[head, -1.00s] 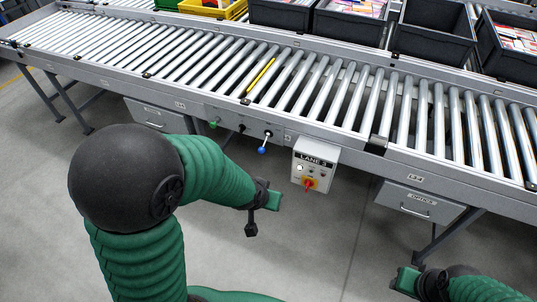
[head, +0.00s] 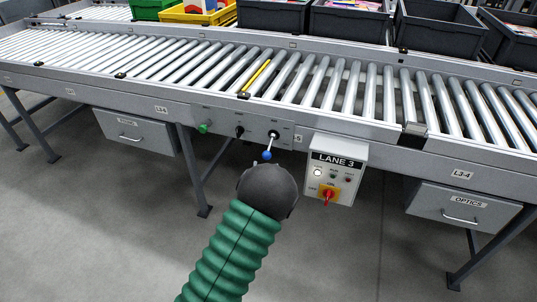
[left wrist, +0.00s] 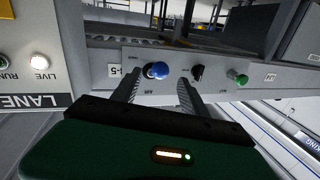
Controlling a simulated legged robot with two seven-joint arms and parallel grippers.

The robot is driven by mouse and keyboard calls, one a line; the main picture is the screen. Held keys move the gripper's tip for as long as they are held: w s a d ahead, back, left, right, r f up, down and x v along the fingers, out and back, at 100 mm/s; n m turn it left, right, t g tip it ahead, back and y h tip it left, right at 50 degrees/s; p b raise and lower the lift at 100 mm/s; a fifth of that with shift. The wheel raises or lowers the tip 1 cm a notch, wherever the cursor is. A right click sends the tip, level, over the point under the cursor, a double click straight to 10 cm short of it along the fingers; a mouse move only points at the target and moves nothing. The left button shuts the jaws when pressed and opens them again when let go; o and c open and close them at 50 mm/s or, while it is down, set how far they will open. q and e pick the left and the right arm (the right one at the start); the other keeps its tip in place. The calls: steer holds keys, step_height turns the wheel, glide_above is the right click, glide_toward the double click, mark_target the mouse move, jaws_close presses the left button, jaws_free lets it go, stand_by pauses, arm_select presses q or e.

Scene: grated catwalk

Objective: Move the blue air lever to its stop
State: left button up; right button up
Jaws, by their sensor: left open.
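The blue air lever (head: 268,155) has a ball knob on a short stem and hangs from a grey panel on the conveyor's front side. In the left wrist view, which is upside down, its blue knob (left wrist: 158,70) appears just beyond and between the fingertips. My left gripper (left wrist: 159,84) is open and empty, one finger to each side of the knob's line; I cannot tell how far short of it they are. In the head view my left arm's dark joint hides the gripper, just below the lever. My right gripper is out of view.
The LANE 3 control box (head: 335,170) with a red knob juts out at the right. Drawers hang under the roller conveyor (head: 170,75). Open floor lies in front.

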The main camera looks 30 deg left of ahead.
mark_target(268, 150)
arm_select(q)
steer(key=b+x, duration=0.2)
steer(key=x, duration=0.8)
steer(key=shift+s, duration=0.1)
jaws_close()
